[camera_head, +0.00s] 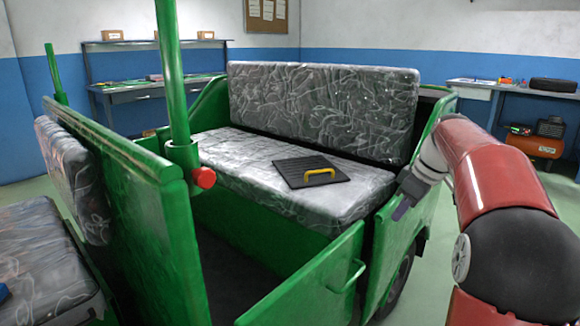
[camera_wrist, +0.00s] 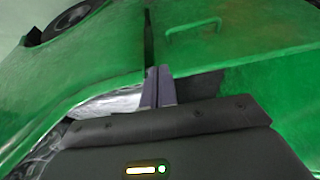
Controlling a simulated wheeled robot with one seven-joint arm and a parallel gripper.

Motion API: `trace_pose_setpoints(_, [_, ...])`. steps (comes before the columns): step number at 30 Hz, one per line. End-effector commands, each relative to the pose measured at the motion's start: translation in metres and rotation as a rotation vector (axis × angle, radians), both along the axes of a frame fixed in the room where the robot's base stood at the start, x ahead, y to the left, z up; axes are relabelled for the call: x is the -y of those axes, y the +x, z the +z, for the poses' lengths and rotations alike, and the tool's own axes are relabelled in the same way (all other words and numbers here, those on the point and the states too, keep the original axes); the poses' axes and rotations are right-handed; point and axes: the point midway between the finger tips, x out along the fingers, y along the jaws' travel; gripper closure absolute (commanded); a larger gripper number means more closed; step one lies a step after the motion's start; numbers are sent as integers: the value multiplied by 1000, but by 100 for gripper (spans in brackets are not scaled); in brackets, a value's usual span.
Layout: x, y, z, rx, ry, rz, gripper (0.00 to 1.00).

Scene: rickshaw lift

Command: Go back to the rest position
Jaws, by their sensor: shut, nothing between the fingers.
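My gripper (camera_head: 401,211) is at the right of the head view, at the end of my red arm. It hangs beside the right side of the green rickshaw (camera_head: 335,274), near the end of the patterned bench seat. Its fingers are together and empty. They also show in the wrist view (camera_wrist: 158,74), pointing toward the green body panel. I cannot tell whether they touch the panel. A dark square plate (camera_head: 318,178) with a yellow handle (camera_head: 320,175) lies on the seat (camera_head: 240,165), left of and apart from my gripper.
A green door (camera_head: 315,285) with a handle is at the front of the rickshaw. A green post (camera_head: 172,80) with a red knob (camera_head: 204,178) stands left. Workbenches (camera_head: 480,86) line the walls. An orange compressor (camera_head: 537,145) sits at the right. Some floor is clear behind my arm.

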Motion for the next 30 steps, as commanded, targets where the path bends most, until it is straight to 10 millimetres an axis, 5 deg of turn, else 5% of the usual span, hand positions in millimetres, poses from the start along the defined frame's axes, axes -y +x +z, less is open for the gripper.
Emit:
trace_pose_setpoints(8, [-89, -94, 10, -2, -48, -268, 100])
trace_pose_setpoints(18, [-147, -228, -45, 84, -13, -601, 100])
trace_pose_setpoints(24, [-155, -268, -77, 121, 33, -702, 100])
trace_pose_setpoints(30, [-156, -275, -85, 128, 42, -724, 100])
